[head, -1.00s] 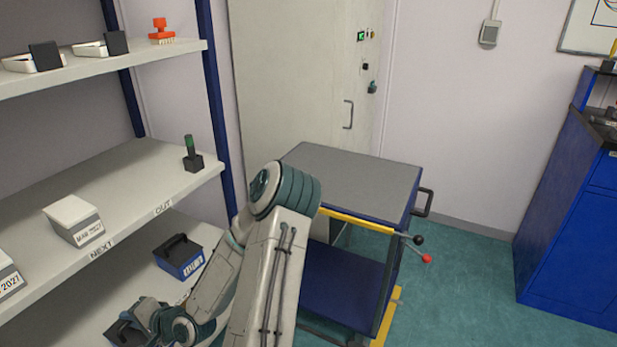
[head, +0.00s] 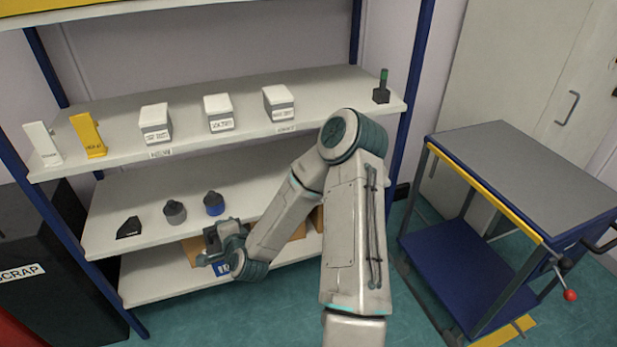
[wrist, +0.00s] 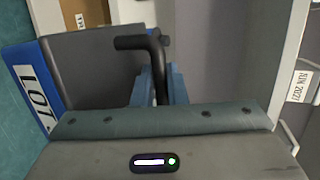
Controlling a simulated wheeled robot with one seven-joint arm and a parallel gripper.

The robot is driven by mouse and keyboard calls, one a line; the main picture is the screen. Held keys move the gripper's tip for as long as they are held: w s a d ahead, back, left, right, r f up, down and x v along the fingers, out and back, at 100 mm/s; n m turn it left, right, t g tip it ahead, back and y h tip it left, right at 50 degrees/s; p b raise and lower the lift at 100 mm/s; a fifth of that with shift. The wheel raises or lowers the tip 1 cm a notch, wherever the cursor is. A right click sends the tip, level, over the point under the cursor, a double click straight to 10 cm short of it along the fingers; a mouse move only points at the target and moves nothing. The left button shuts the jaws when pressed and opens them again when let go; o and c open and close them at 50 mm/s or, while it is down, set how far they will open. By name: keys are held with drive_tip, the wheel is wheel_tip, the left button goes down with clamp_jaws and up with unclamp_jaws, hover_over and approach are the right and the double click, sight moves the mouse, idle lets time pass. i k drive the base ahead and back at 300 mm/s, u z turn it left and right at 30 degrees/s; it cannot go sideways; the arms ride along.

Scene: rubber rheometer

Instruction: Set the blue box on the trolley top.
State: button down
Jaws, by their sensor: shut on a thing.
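The blue box (head: 223,269) has a white label and hangs low in front of the lower shelves. Only part of it shows under my gripper (head: 222,242). In the wrist view the box (wrist: 20,60) is close on the left, with its dark handle (wrist: 135,43) between my fingers (wrist: 162,85). My gripper is shut on this handle. The trolley (head: 440,255) stands to the right, well apart from my gripper. Its grey top (head: 530,165) is bare.
The shelf rack (head: 150,165) holds several white boxes, a yellow holder (head: 88,135) and small bottles. Cardboard boxes (head: 200,248) lie on its bottom shelf. A lever with a red knob (head: 570,295) sticks out from the trolley. Green floor lies between rack and trolley.

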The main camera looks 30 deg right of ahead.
sight(541, 179)
drive_tip(key=u, duration=0.75)
drive_tip(key=k, duration=1.2)
drive_tip(key=z, duration=1.9)
drive_tip(key=i, duration=0.5)
drive_tip(key=z, duration=0.05)
